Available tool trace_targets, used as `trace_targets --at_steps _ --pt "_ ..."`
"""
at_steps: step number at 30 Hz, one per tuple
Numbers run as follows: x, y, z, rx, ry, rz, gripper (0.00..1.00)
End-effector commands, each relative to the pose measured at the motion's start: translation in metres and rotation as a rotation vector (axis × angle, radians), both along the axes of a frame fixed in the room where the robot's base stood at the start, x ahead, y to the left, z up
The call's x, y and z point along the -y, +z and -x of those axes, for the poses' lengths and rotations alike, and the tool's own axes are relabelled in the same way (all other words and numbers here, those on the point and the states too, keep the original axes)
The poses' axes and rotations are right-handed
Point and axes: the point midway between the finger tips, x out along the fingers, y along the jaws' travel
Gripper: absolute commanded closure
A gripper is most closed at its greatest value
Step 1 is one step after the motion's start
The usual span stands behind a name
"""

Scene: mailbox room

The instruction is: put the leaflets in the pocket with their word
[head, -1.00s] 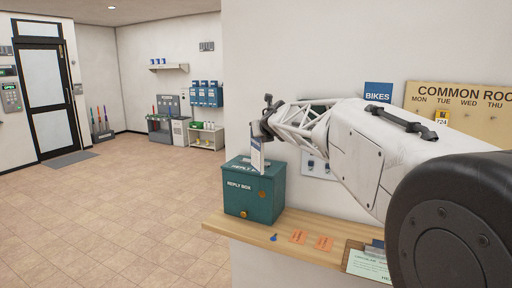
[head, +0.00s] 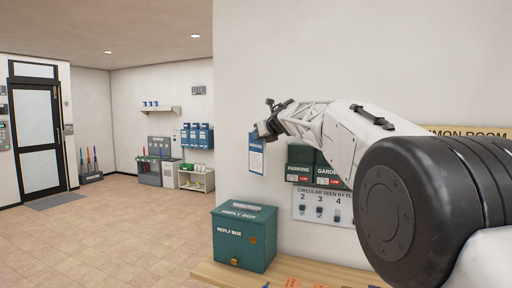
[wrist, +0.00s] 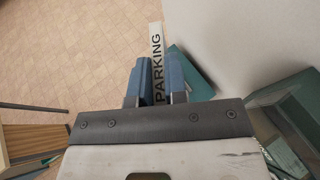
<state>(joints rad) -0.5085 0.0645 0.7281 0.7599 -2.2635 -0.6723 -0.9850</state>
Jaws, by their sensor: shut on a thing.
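My gripper (head: 268,128) is shut on a leaflet (head: 257,155) with a blue top and white lower part. The leaflet hangs upright, above the reply box and left of the wall pockets. In the wrist view, a white strip reading PARKING (wrist: 157,58) shows between my blue fingertips. The green PARKING pocket (head: 299,164) and a green pocket reading GARDEN (head: 325,170) are on the wall to the right. The second is partly hidden by my arm, and any pockets further right are hidden. The leaflet is apart from the pockets.
The teal reply box (head: 244,240) stands on the wooden shelf (head: 225,275) below my gripper. A white notice (head: 318,207) with numbers hangs under the pockets. Orange slips (head: 292,283) lie on the shelf. The wall left of the pockets is bare.

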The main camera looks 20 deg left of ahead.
Motion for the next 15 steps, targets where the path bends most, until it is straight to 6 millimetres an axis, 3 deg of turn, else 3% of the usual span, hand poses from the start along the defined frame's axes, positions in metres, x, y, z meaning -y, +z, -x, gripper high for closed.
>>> trace_targets --at_steps 15 --pt "0.014 0.062 -0.036 0.000 0.116 -0.001 1.00"
